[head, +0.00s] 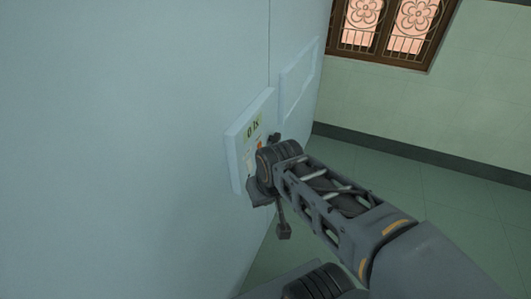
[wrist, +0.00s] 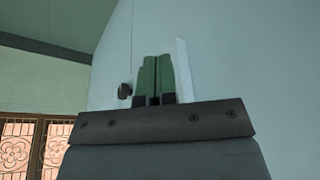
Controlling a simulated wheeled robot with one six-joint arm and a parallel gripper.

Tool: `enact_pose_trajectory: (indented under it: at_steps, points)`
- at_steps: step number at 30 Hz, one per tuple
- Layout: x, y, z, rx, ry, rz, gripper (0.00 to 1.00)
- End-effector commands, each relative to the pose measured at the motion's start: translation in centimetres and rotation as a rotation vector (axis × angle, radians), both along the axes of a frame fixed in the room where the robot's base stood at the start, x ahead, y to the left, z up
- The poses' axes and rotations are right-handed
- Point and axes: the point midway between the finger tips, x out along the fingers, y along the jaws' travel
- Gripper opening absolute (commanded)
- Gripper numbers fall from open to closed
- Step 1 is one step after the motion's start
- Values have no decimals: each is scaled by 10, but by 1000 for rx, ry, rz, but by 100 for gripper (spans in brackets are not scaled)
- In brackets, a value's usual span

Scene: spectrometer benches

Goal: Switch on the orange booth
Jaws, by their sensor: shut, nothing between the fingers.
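A pale raised control panel (head: 236,150) is fixed to the light blue booth wall (head: 130,130) in the head view. It carries a small yellow-green display (head: 252,126) and a small orange mark (head: 259,146). A dark knob (head: 274,137) sits at its right edge; a dark knob also shows in the wrist view (wrist: 125,90), left of the fingers. My gripper (wrist: 154,60) has its green fingers together and empty, pointing at the panel. My wrist hides the panel's lower right part, so I cannot tell whether the fingertips touch it.
A flat framed panel (head: 298,84) is on the same wall farther back. A barred wooden window (head: 392,30) is in the far wall, at upper right. Green tiled floor (head: 400,180) lies open to the right of the booth.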

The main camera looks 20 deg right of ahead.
Motion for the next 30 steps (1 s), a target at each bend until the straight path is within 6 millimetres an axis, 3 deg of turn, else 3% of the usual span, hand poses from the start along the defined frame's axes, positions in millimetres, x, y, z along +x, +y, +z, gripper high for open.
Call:
enact_pose_trajectory:
  at_steps: [5,11,14,18,24,30]
  points:
    - [6,-3,-21,151,111,-218,0]
    - [40,-24,-57,665,402,-862,0]
    - [67,-49,-64,971,530,-1159,0]
    - [99,-102,-68,1385,663,-1449,0]
    - [116,-175,-68,1809,754,-1618,0]
    - [117,-201,-66,1958,777,-1644,0]
